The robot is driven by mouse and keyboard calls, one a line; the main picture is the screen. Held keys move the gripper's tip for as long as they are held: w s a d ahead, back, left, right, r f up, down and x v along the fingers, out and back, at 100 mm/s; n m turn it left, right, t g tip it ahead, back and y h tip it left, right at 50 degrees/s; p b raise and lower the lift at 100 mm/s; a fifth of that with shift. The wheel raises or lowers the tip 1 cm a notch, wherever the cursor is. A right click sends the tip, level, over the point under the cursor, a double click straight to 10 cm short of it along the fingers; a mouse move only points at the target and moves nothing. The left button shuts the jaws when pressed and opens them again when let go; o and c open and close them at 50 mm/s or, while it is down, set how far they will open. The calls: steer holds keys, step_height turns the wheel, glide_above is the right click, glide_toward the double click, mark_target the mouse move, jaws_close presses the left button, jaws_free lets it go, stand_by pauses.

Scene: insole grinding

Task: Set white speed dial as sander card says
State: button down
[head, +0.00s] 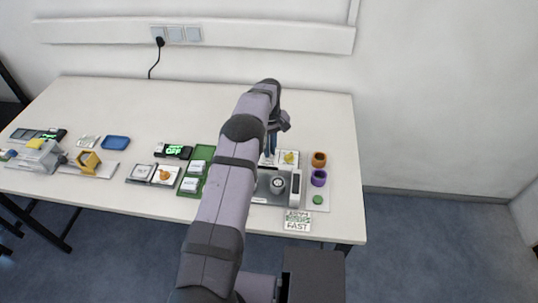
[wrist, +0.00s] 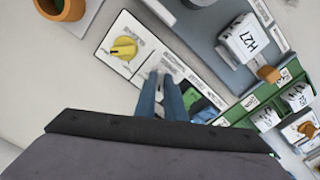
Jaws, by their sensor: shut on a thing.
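My gripper (wrist: 161,78) points down at the white control panel (wrist: 140,22). Its two blue fingers are close together, shut on a small white part that I take to be the white speed dial, mostly hidden between the tips. The dial's setting cannot be read. A yellow dial (wrist: 122,47) sits on the same panel, left of the fingers. In the head view my gripper (head: 270,152) is at the panel, partly hidden by my arm. The sander card (head: 297,221) lies at the table's front edge; its bottom line reads FAST, and the upper lines are too small to read.
The grey sander base (head: 263,190) stands in front of the panel. An orange cup (head: 319,159), a purple cup (head: 318,178) and a green disc (head: 317,199) are to the right. A green tray (head: 190,186) with white blocks lies left. The table's back right is clear.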

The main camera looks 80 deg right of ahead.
steer(key=m, duration=0.5)
steer(key=shift+m, duration=1)
steer(key=shift+m, duration=1)
steer(key=m, duration=0.4)
steer(key=shift+m, duration=0.4)
steer(key=m, duration=0.4)
steer(key=c, duration=2)
jaws_free()
